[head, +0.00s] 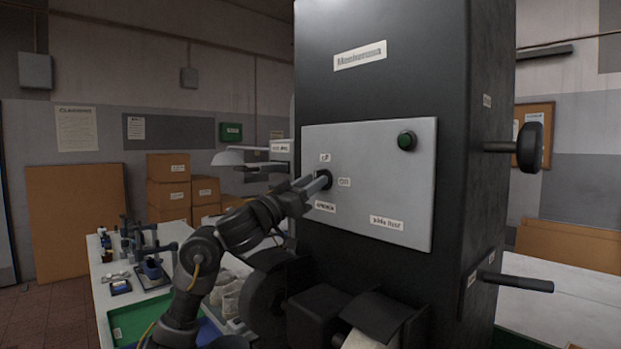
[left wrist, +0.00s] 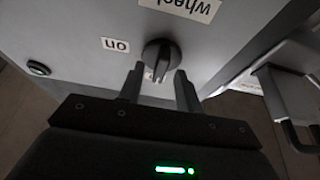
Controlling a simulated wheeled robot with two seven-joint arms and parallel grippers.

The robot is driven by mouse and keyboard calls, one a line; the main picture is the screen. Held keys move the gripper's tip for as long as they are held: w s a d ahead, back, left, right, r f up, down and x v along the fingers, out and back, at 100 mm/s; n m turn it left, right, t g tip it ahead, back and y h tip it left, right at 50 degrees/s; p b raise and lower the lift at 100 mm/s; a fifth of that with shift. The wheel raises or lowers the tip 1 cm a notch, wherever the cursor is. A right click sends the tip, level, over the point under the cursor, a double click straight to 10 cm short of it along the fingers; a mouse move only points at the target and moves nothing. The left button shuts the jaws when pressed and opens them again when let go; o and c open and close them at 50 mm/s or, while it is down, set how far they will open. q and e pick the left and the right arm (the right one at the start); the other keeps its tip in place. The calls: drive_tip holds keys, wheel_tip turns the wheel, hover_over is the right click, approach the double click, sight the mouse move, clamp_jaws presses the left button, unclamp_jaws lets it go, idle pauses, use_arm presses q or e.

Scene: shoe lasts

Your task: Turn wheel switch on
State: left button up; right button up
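The wheel switch is a dark round knob (head: 325,178) with a raised ridge, on the light grey panel (head: 400,190) of a black machine. In the left wrist view the knob (left wrist: 161,53) sits just ahead of my left gripper (left wrist: 159,74), its ridge pointing between the spread fingertips. A gap shows beside the ridge; contact cannot be told. The "on" label (left wrist: 115,45) is left of the knob there, and right of it in the head view (head: 344,182). My left gripper (head: 318,183) partly covers the knob in the head view. My right gripper is not in view.
A green button (head: 406,140) sits at the panel's upper right. A black handwheel (head: 528,147) and a lever (head: 516,282) stick out from the machine's right side. Below the panel, dark machine parts (head: 320,310) jut forward. A cluttered white table (head: 100,285) stands at left.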

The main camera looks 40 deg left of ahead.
use_arm(q)
drive_tip(key=shift+w, duration=0.1)
clamp_jaws()
